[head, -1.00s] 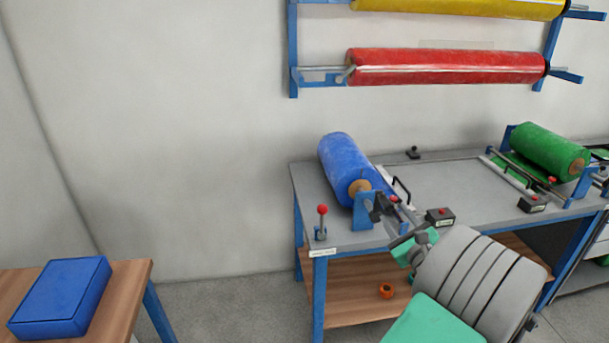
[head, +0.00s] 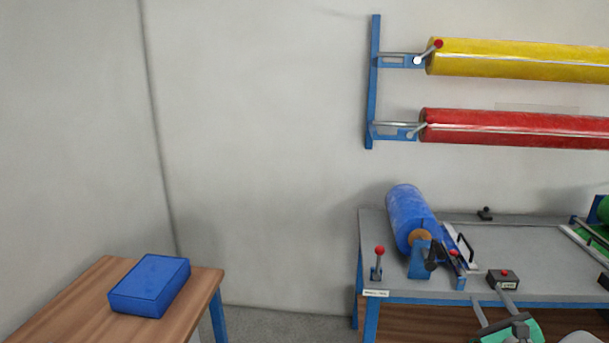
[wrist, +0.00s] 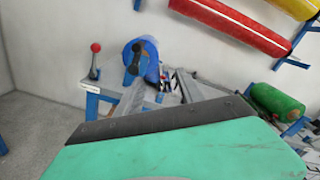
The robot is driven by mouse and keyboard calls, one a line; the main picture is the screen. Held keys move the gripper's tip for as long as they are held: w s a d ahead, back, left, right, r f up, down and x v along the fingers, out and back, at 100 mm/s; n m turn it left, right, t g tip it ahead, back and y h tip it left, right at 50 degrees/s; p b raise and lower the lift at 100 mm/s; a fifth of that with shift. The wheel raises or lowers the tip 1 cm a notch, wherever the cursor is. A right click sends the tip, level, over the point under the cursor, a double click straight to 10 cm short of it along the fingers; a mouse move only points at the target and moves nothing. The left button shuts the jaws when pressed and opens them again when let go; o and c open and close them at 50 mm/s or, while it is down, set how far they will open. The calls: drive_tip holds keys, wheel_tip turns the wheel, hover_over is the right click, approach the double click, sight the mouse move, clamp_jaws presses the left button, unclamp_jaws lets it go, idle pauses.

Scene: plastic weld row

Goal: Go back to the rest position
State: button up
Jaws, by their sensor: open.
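My gripper (head: 488,294) shows at the bottom right of the head view, in front of the workbench's front edge. Its two grey fingers are spread apart with nothing between them. In the wrist view my gripper (wrist: 157,82) points towards the bench, with the blue roll (wrist: 150,60) beyond the fingers. My teal wrist part fills the lower wrist view. The arm is mostly below the head view's lower edge.
The workbench (head: 385,230) carries a blue roll (head: 408,215), a red-knobbed lever (head: 378,262) and a button box (head: 503,280). Red (head: 510,127) and yellow (head: 520,60) rolls hang on the wall. A blue box (head: 150,285) lies on a wooden table (head: 90,295). Floor shows between the tables.

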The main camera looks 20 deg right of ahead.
drive_tip(key=s+a+f+n+g+y, duration=0.3)
drive_tip(key=a+f+n, duration=0.2)
drive_tip(key=f+n, duration=0.3)
drive_tip(key=s+a+f+n+g+y, duration=0.2)
drive_tip(key=a+f+n+g+y, duration=0.3)
drive_tip(key=f, duration=0.6)
drive_tip(key=s+a+f+n+g+y, duration=0.2)
drive_tip(key=s+a+f+n+g, duration=0.3)
drive_tip(key=s+a, duration=0.45)
drive_tip(key=s+a+r+n+g, duration=0.3)
drive_tip(key=a+r+n+g, duration=0.15)
drive_tip(key=r+n, duration=0.2)
drive_tip(key=w+a+r+n+t+h+p, duration=0.1)
drive_tip(key=w+a+r+n+t+h, duration=0.3)
drive_tip(key=w+a+r, duration=0.5)
drive_tip(key=w+a+r+n, duration=0.2)
drive_tip(key=a+n, duration=0.1)
drive_tip(key=a, duration=0.2)
drive_tip(key=w+a+r+n+y, duration=0.1)
drive_tip(key=w+a+r+n, duration=0.1)
drive_tip(key=a, duration=0.4)
drive_tip(key=shift+w+a+n+y+p, duration=0.35)
drive_tip(key=shift+w+n, duration=0.2)
drive_tip(key=shift+w, duration=0.1)
